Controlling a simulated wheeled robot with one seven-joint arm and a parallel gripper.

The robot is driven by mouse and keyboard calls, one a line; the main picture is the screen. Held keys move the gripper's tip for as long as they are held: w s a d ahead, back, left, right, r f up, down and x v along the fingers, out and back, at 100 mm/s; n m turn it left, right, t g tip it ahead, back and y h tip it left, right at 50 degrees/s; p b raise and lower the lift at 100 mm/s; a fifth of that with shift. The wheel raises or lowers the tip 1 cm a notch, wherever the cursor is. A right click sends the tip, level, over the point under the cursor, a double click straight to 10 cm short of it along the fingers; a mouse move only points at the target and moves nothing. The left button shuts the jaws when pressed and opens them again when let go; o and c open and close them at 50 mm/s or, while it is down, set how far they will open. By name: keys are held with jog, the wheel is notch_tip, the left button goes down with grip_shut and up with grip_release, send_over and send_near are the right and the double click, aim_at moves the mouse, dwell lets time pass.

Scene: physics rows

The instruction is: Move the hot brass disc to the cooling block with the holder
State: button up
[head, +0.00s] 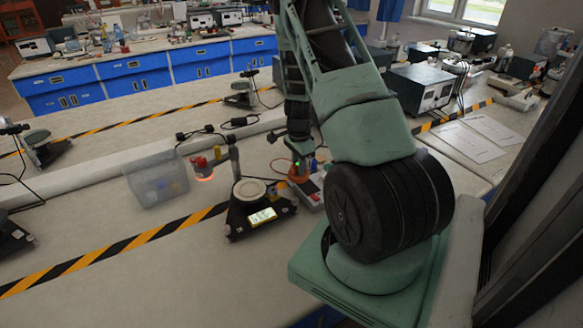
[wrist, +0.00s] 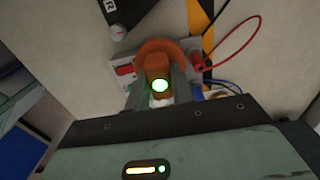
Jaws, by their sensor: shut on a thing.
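My gripper (wrist: 160,90) is shut on an orange piece with a round, ring-like end (wrist: 168,48), which may be the holder. In the head view my gripper (head: 299,168) is low over the bench, with the orange piece (head: 297,179) at a pale box (head: 312,193). I cannot tell whether the piece rests on the box. Left of it, a red cylinder (head: 199,163) has a glowing orange underside (head: 205,179), beside a post. A dark stand (head: 238,222) carries a pale round plate (head: 250,189). I cannot clearly identify the brass disc or cooling block.
A clear box (head: 157,180) stands left of the red cylinder. A lit display (head: 262,216) is on the stand's front. Red and blue leads (wrist: 236,45) lie by the pale box. Striped tape (head: 150,236) crosses the bench. The front left bench top is bare.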

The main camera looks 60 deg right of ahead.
jog(key=shift+s+d, duration=0.45)
jog(key=shift+d, duration=0.2)
jog(key=shift+d, duration=0.1)
jog(key=shift+s+d+b, duration=0.35)
jog(key=shift+s+d, duration=0.55)
jog(key=shift+d, duration=0.3)
jog(key=shift+s+d+b, duration=0.3)
jog(key=shift+s+d, duration=0.55)
jog(key=shift+d, duration=0.3)
jog(key=s+d+b, duration=0.1)
jog(key=s+d, duration=0.2)
jog(key=d, duration=0.2)
jog(key=shift+s, duration=0.3)
jog(key=shift+s+d+b, duration=0.25)
jog(key=shift+s+d, duration=0.65)
jog(key=shift+d, duration=0.3)
jog(key=shift+s+d+b, duration=0.25)
jog(key=shift+s+d, duration=0.6)
jog(key=shift+d, duration=0.3)
jog(key=s+d+b, duration=0.1)
jog(key=s+d, duration=0.2)
jog(key=d, duration=0.2)
jog(key=shift+s, duration=0.25)
